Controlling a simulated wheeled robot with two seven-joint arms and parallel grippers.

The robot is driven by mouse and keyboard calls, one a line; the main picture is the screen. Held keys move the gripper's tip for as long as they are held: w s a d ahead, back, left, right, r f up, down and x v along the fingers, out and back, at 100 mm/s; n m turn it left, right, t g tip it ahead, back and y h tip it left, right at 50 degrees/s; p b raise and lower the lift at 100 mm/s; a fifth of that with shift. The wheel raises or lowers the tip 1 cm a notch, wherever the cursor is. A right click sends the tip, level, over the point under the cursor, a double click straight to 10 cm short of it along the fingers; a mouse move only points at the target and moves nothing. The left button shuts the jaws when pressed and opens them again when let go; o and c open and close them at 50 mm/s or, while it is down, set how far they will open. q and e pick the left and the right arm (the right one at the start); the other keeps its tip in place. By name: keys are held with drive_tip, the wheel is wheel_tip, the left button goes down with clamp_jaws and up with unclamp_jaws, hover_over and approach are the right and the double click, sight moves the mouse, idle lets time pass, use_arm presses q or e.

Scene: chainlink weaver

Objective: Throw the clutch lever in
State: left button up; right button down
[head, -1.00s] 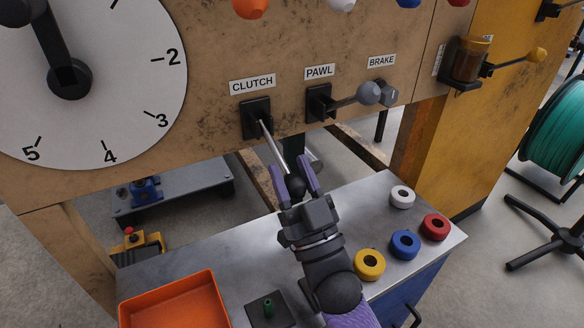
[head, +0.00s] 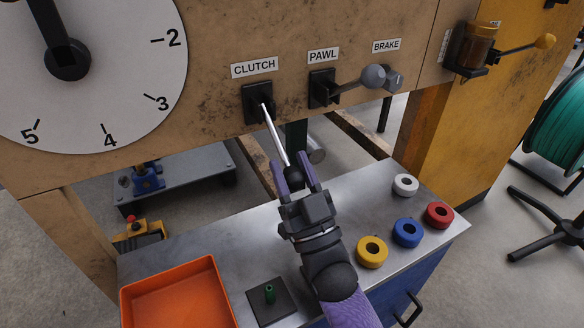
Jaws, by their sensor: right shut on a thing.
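The clutch lever (head: 274,136) is a thin metal rod with a dark round knob. It comes out of a black slotted plate (head: 258,103) under the CLUTCH label (head: 254,67) and slants down and out from the panel. My right gripper (head: 294,176) is shut on the lever's knob, with its purple fingers on either side and the knob partly hidden between them. My left gripper is not in view.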

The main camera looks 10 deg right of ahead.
drive_tip(key=c, duration=0.6)
unclamp_jaws()
drive_tip(key=shift+f, duration=0.2)
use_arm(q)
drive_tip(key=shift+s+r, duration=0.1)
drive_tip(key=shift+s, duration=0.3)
use_arm(e)
drive_tip(key=o, duration=0.4)
drive_tip(key=shift+r, duration=0.15)
drive_tip(key=shift+c, duration=0.2)
drive_tip(key=shift+s, duration=0.1)
use_arm(q)
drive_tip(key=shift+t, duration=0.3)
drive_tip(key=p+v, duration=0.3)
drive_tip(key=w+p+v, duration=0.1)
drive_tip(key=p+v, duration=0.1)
drive_tip(key=p, duration=0.1)
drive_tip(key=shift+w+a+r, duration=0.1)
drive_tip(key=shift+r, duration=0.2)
use_arm(e)
drive_tip(key=s+d+f, duration=0.1)
drive_tip(key=s+d, duration=0.1)
drive_tip(key=s, duration=0.5)
drive_tip(key=s+d+f, duration=0.2)
drive_tip(key=s+d, duration=0.1)
drive_tip(key=s, duration=0.5)
drive_tip(key=shift+f, duration=0.1)
